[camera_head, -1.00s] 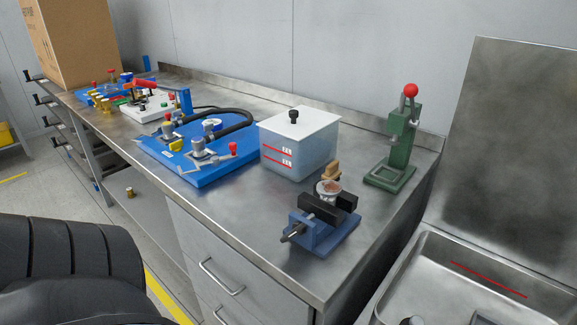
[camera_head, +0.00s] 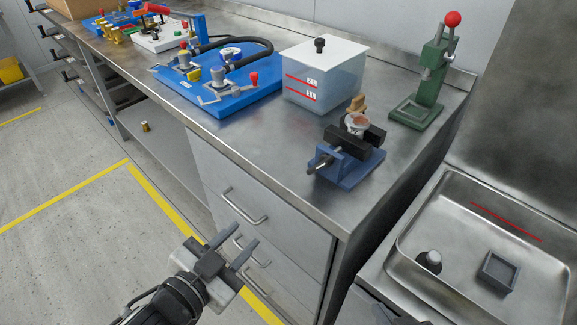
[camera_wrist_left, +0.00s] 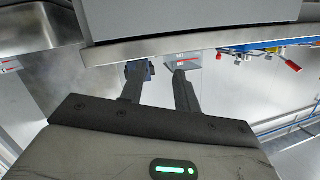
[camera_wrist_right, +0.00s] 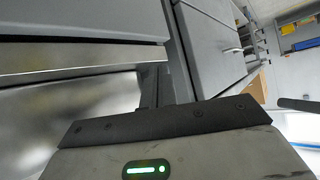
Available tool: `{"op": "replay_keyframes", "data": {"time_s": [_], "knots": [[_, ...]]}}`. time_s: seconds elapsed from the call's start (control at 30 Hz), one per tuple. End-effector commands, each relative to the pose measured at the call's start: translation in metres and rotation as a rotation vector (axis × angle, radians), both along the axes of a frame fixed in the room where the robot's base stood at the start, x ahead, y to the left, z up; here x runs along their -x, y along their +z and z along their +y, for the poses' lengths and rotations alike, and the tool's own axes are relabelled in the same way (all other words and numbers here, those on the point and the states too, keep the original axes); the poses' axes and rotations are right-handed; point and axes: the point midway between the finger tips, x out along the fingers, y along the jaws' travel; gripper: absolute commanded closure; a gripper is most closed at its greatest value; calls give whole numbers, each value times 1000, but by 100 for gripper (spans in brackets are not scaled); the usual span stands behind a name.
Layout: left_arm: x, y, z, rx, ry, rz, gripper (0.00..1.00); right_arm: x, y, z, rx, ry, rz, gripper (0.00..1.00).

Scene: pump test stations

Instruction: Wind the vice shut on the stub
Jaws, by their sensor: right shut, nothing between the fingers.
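The blue vice (camera_head: 352,170) with black jaws stands near the front right corner of the steel bench. Its screw handle (camera_head: 320,164) points to the front left. A round silvery piece with a reddish top, apparently the stub (camera_head: 356,124), sits at the jaws; I cannot tell whether they touch it. My left gripper (camera_head: 238,243) is open and empty, in front of the drawers, below and left of the vice. Its two spread fingers show in the left wrist view (camera_wrist_left: 158,82). My right gripper (camera_wrist_right: 155,80) is shut and empty in the right wrist view, near grey cabinet fronts.
A green press (camera_head: 425,85) stands at right. A blue pump board (camera_head: 215,90) lies left. A sink (camera_head: 470,215) is at right, holding a small square tray (camera_head: 498,271). Drawer handles (camera_head: 243,208) stick out.

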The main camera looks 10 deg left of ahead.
Motion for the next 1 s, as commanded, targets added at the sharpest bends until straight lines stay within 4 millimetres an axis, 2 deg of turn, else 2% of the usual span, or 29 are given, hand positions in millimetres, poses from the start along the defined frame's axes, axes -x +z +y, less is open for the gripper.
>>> {"op": "replay_keyframes", "data": {"time_s": [0.03, 0.1, 0.23, 0.47, 0.8, 1.0], "knots": [[-4, 24, -7, -52, -79, -108, 68, 0, -1, 0, -1, -1, 1, 100], [-2, 46, -17, -98, -161, -215, 68, 1, -1, 0, -2, 0, 3, 100], [0, 66, -27, -141, -241, -312, 68, 3, -2, 0, -2, -1, 9, 100], [-22, 70, -44, -145, -245, -323, 68, 5, 4, -1, 8, 1, 11, 100], [-82, 70, -87, -144, -243, -320, 68, 6, 6, -3, 29, 5, 24, 100], [-110, 68, -108, -143, -243, -317, 68, 3, 8, -5, 35, 8, 17, 100]]}}
